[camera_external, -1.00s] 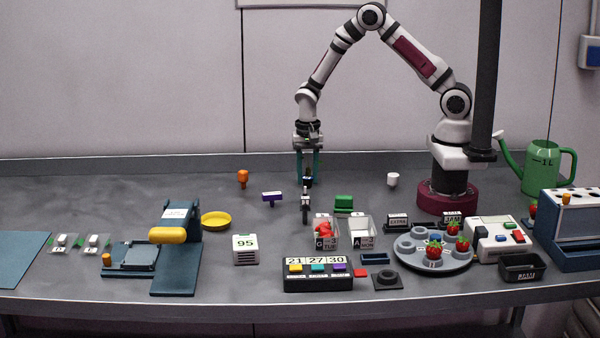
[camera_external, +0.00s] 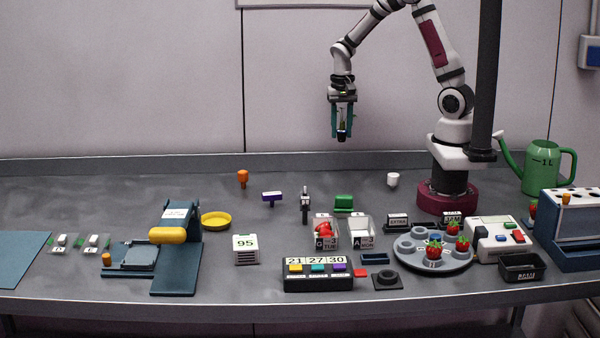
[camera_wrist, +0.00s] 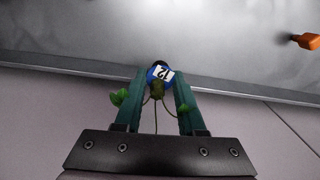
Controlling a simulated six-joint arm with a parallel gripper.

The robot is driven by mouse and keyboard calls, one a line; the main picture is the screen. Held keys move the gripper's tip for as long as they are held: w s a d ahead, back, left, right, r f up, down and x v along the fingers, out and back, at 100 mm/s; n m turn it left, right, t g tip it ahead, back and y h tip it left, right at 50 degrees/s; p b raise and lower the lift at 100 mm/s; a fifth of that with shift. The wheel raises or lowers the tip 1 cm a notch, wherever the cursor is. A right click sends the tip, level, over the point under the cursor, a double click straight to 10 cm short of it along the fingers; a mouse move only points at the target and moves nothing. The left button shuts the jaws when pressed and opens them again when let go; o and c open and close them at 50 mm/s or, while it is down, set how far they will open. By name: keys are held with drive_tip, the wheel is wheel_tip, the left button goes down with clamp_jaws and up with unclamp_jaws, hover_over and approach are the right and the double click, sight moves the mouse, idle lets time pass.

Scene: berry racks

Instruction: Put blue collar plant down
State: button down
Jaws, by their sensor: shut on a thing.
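My gripper (camera_external: 342,122) is shut on the blue collar plant (camera_external: 342,135) and holds it high above the back of the bench. The wrist view shows my gripper (camera_wrist: 158,95) with its green fingers on either side of the plant. The plant's blue collar (camera_wrist: 153,73) carries a white number label, and small green leaves (camera_wrist: 118,97) stick out beside the fingers. The round grey tray (camera_external: 410,262) at the right front has several cups and red strawberries on it.
A slim dark stand (camera_external: 305,207) stands on the bench. Clear punnets (camera_external: 362,233), a black button box (camera_external: 318,284) and a white counter showing 95 (camera_external: 246,257) stand in front. A green watering can (camera_external: 541,168) is at the right. The back left bench is clear.

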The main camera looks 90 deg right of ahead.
drive_tip(key=s+a+n, duration=0.2)
drive_tip(key=s+n, duration=0.1)
drive_tip(key=s, duration=1)
hover_over(356, 186)
drive_tip(key=shift+n, duration=0.4)
wheel_tip(356, 186, down, 7)
drive_tip(key=shift+s+d+r, duration=0.15)
wheel_tip(356, 186, down, 4)
drive_tip(key=shift+f, duration=0.1)
drive_tip(key=shift+f, duration=0.1)
drive_tip(key=c, duration=0.5)
unclamp_jaws()
